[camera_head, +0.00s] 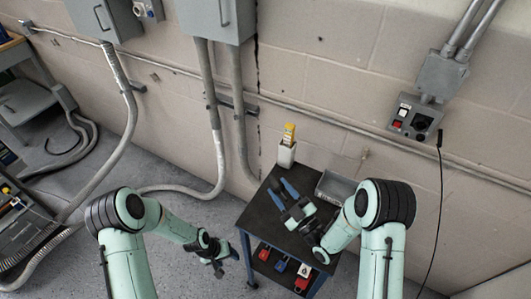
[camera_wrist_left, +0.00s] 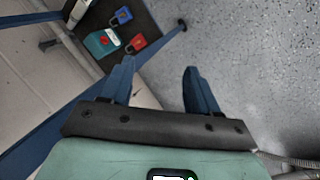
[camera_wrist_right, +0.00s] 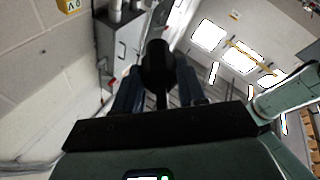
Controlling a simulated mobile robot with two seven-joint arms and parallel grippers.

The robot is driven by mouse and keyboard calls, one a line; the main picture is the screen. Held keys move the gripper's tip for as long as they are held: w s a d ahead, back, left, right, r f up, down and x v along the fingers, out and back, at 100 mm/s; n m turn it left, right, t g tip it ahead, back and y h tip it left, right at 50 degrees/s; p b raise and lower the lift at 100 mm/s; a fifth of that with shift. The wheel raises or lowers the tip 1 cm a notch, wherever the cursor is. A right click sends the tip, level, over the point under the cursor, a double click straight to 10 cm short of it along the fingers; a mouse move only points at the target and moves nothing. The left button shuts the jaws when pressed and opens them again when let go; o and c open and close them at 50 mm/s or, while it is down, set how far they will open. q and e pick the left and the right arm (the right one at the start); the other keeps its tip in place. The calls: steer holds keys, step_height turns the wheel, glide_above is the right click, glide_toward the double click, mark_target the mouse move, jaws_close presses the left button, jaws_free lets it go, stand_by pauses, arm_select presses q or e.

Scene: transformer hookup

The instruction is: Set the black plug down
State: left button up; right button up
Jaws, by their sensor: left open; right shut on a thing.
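The black plug (camera_wrist_right: 157,62) shows in the right wrist view between the blue fingers of my right gripper (camera_wrist_right: 158,88), which is shut on it. In the head view my right gripper (camera_head: 283,190) is over the black top of the cart (camera_head: 258,215); the plug cannot be made out against that dark top, nor can I tell whether it touches it. My left gripper (camera_head: 228,262) is open and empty, low to the left of the cart; its spread fingers also show in the left wrist view (camera_wrist_left: 160,78).
A grey tray (camera_head: 336,187) and a white holder (camera_head: 286,155) with a yellow-topped item stand at the cart's back. Padlocks (camera_wrist_left: 135,43) lie on the lower shelf. A wall socket box (camera_head: 415,119) has a black cable (camera_head: 440,190) hanging near it. Conduits run along the left wall.

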arm_select(q)
steer(key=w+d+r+y, duration=0.1)
steer(key=w+d+r, duration=0.2)
steer(key=w+r, duration=1.15)
steer(key=d+r+n, duration=0.1)
steer(key=d+r, duration=0.2)
steer(key=r, duration=0.6)
steer(key=d+r+n+t, duration=0.1)
steer(key=d+r, duration=0.3)
steer(key=r, duration=0.5)
steer(key=d+r+n, duration=0.1)
steer(key=d+r, duration=0.2)
steer(key=r, duration=0.6)
steer(key=x, duration=1.1)
steer(key=shift+s+d+f, duration=0.1)
steer(key=shift+s+f, duration=0.15)
jaws_close()
steer(key=shift+d+r, duration=0.15)
arm_select(e)
steer(key=o, duration=1.3)
steer(key=shift+s+a, duration=0.1)
steer(key=shift+a, duration=0.05)
